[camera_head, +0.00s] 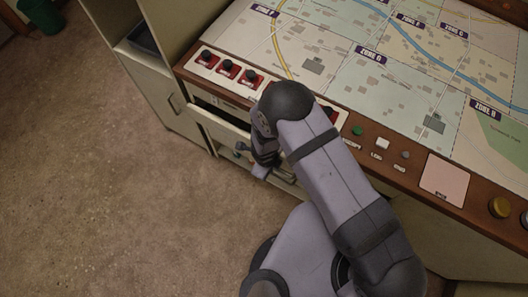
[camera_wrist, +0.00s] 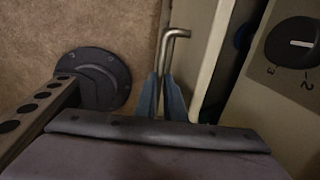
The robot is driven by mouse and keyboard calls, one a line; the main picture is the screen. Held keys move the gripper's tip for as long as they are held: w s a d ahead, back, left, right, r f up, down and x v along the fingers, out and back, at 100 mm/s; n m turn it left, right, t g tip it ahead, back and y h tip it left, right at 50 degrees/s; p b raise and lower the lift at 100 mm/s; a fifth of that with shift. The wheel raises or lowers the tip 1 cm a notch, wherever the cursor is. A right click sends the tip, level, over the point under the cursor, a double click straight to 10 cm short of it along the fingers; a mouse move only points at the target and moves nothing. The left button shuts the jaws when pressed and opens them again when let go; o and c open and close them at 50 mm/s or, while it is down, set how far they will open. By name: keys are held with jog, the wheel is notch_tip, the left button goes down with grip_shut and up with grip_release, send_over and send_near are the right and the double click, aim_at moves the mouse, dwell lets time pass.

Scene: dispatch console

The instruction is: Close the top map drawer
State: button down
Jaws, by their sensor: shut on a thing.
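The top map drawer (camera_head: 222,128) is cream and stands partly out from under the console's wooden edge in the head view. My arm covers its right part. In the wrist view its front panel (camera_wrist: 205,42) runs beside my gripper, with a dark gap behind it and something blue inside. A bent metal bar handle (camera_wrist: 168,45) is on this front. My gripper (camera_wrist: 161,90) is shut on the handle, its two blue-grey fingers on either side of the bar. In the head view my gripper (camera_head: 262,170) is low in front of the drawer, and the grip is partly hidden.
The console top (camera_head: 400,60) carries a zone map. Black knobs on red plates (camera_head: 228,68) line its front edge, with buttons further right. A dial (camera_wrist: 293,43) sits close right in the wrist view. A cabinet (camera_head: 160,85) stands to the left. The floor in front is clear.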

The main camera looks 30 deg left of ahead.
jog(key=shift+w+a, duration=0.1)
jog(key=shift+w, duration=0.3)
jog(key=c, duration=1.8)
grip_release()
jog(key=shift+c, duration=0.2)
jog(key=shift+s+r, duration=0.1)
notch_tip(320, 180, up, 7)
jog(key=s+p, duration=0.1)
jog(key=shift+s+p, duration=0.15)
jog(key=shift+p, duration=0.2)
jog(key=shift+c, duration=0.3)
